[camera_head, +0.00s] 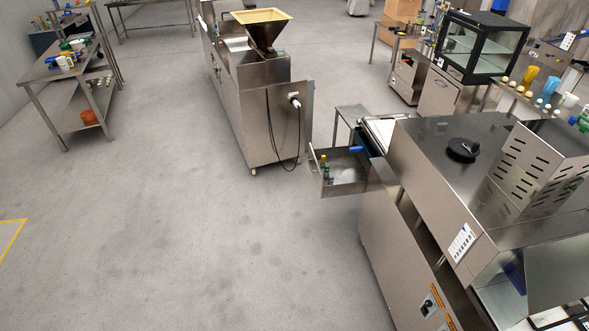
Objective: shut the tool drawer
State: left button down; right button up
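The tool drawer (343,188) sticks out to the left from the end of the large steel machine (385,239) on the right. It is open, with a pale handle (314,159) on its front. Small bottles and a blue item lie inside it. Neither of my grippers can be seen in the head view.
A steel machine with a hopper (263,30) stands upper middle, a cable hanging on its side. A steel table (75,69) with bottles is at the upper left. Open grey floor (190,240) lies left of the drawer. A glass-sided cabinet (483,47) is at the upper right.

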aim_at(351, 171)
jog(key=u, duration=0.7)
jog(key=i, duration=2.15)
jog(key=z, duration=0.95)
jog(key=i, duration=0.65)
jog(key=z, duration=0.65)
